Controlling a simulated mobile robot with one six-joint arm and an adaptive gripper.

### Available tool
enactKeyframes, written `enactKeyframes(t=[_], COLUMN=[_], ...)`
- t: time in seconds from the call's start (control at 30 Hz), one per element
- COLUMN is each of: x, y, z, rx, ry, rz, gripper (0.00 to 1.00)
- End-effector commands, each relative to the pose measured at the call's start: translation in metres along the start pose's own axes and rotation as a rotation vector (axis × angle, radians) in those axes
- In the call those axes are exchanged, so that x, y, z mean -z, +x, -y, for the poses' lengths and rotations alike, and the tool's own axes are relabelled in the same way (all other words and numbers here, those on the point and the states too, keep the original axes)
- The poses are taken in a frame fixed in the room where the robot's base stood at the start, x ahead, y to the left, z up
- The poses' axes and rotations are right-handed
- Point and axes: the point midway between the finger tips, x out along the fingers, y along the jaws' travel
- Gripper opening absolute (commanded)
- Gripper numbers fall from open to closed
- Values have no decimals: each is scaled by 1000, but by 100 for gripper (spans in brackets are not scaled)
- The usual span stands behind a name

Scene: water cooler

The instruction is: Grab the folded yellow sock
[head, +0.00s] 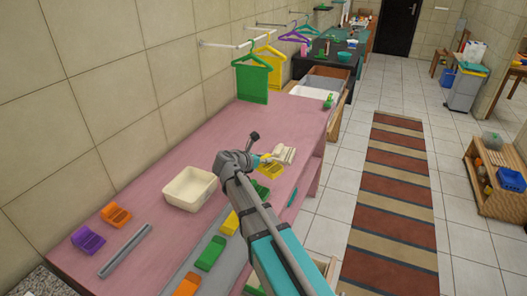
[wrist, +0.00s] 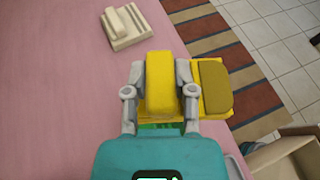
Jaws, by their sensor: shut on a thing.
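The folded yellow sock (wrist: 160,75) is a rounded yellow block standing between the two grey fingers of my gripper (wrist: 160,82) in the wrist view. The fingers are shut on its sides. A yellow tray (wrist: 208,117) lies beneath and to the right of it, with a darker yellow pad (wrist: 215,87) at its right end. In the head view the yellow tray (head: 271,170) shows just beyond my gripper (head: 262,161); the sock is hard to make out there. Whether the sock's lower end still touches the tray is hidden.
A cream tray (head: 284,155) sits beyond the yellow one on the pink table (head: 150,240). An empty beige bin (head: 189,188) stands left of my arm. Hangers (head: 250,80) stick out from the wall.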

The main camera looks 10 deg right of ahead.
Motion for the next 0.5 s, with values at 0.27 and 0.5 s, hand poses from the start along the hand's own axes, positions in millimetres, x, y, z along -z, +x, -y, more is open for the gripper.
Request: enactKeyframes(t=[0.27, 0.5], x=[-7, -7], y=[-33, -41], z=[29, 36], rx=[-1, 1], ry=[-1, 0], rz=[1, 0], gripper=[0, 0])
